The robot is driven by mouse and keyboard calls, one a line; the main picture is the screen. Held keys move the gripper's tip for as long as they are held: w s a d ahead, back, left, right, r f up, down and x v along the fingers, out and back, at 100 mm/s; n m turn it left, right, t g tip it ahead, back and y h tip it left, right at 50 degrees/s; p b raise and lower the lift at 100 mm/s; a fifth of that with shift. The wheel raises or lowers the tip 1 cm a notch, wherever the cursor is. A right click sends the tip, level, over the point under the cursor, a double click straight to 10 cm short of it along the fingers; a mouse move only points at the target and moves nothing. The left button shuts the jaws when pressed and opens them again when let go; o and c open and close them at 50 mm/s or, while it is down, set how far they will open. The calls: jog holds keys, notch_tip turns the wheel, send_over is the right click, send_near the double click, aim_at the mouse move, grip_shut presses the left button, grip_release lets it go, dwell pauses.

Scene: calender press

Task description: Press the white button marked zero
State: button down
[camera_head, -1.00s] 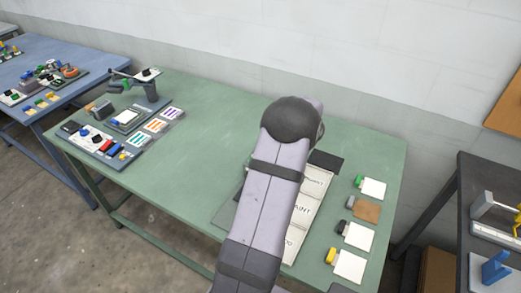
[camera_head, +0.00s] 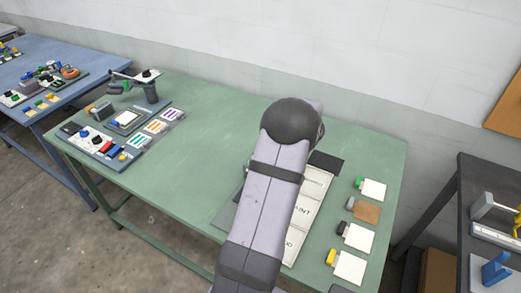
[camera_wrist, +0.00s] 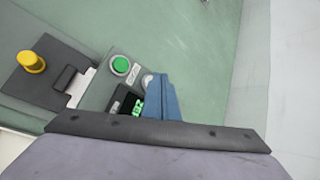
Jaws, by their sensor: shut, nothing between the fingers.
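A small white button (camera_wrist: 147,80) shows in the wrist view on a grey panel, beside a round green button (camera_wrist: 121,65). I cannot read its marking. A dark display (camera_wrist: 137,107) with green digits lies just below it. My gripper (camera_wrist: 155,79) shows as blue fingers, shut and empty. Its tip is at the right edge of the white button and partly covers it. I cannot tell whether it touches. In the head view my arm hides the gripper and this panel.
A yellow knob (camera_wrist: 31,61) stands on a dark plate at the wrist view's left. In the head view, the green table (camera_head: 210,120) holds labelled cards (camera_head: 302,210) beside my arm and coloured blocks with cards (camera_head: 372,190) at the right. Its middle is clear.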

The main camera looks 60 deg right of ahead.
jog(key=shift+r, duration=0.5)
notch_tip(320, 180, up, 5)
jog(key=p, duration=0.4)
dwell(0.9)
